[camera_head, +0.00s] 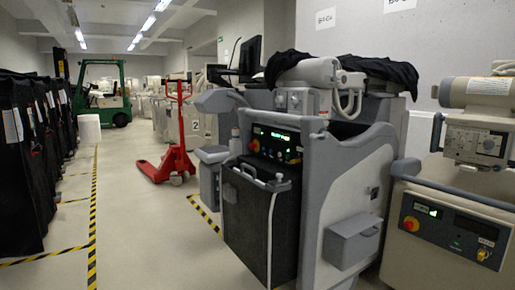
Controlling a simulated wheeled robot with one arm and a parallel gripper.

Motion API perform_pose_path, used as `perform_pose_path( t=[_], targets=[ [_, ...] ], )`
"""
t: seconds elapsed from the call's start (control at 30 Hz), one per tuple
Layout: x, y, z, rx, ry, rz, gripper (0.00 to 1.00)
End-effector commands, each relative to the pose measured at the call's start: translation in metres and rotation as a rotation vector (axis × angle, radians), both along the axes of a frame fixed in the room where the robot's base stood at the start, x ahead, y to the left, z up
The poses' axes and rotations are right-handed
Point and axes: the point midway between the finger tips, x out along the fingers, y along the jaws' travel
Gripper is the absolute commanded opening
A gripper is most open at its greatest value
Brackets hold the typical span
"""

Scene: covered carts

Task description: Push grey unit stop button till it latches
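The grey unit (345,185) stands at the centre right, with a black cloth (385,72) over part of its top. Its dark front panel (280,143) has a lit green display and several small knobs or lights. Whether the stop button is pressed in is too small to tell. My gripper is not in view.
A beige unit (435,260) at the right has its own red button (411,224) on yellow. A red pallet jack (177,150) and a green forklift (105,88) stand further back. Black-covered carts (25,165) line the left. The aisle floor (140,235) is clear.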

Motion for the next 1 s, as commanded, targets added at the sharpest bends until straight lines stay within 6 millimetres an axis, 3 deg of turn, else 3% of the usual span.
perform_pose_path(
  t=[0.03,0.27,1.0],
  targets=[
    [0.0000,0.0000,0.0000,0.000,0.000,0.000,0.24],
    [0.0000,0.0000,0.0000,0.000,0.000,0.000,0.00],
    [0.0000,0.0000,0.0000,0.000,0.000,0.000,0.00]
  ],
)
